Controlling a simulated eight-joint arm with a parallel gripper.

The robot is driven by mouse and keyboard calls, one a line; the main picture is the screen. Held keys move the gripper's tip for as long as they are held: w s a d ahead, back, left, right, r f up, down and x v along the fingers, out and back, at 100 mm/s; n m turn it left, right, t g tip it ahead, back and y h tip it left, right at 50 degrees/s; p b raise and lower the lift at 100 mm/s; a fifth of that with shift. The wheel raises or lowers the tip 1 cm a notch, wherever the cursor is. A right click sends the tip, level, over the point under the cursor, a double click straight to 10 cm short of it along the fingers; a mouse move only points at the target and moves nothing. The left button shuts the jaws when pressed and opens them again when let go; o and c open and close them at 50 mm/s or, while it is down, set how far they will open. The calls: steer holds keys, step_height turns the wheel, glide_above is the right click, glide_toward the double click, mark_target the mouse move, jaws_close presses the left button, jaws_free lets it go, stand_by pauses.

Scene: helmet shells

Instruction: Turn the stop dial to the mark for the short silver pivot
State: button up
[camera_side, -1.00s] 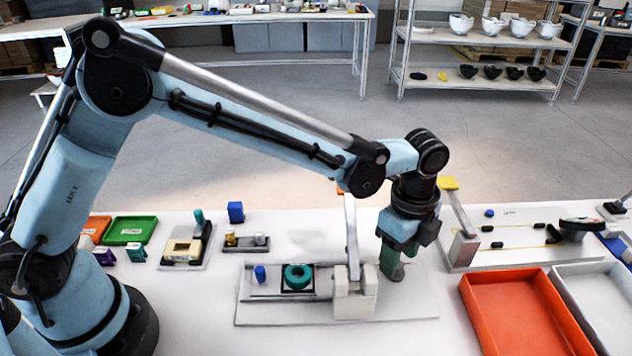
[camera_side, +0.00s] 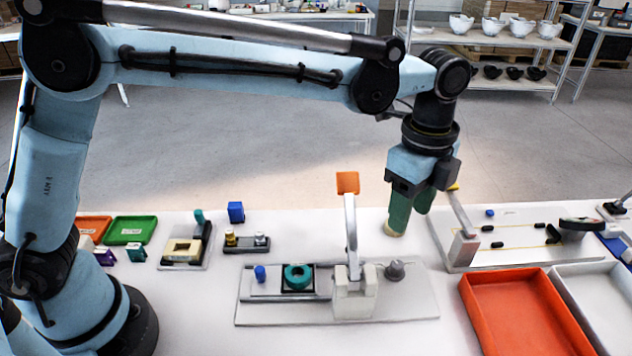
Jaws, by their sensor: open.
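A small grey knob (camera_side: 395,270), which looks like the stop dial, sits at the right end of the white fixture plate (camera_side: 415,304). Its marks and pointer are too small to read. My gripper (camera_side: 408,222) is open and empty, its green fingers pointing down above and slightly behind the knob, clear of it. A short silver piece (camera_side: 261,239), perhaps the short silver pivot, stands beside a gold one (camera_side: 231,237) in a small dark holder. A teal ring (camera_side: 298,277) lies in the fixture's black square nest.
A raised lever with an orange handle (camera_side: 348,183) stands left of my gripper. A second fixture (camera_side: 485,257) and an orange tray (camera_side: 520,312) are at the right. A blue block (camera_side: 236,211) stands at the back left.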

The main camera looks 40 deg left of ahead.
mark_target(398, 263)
step_height(398, 263, down, 12)
steer(key=n, duration=1.8)
jaws_close()
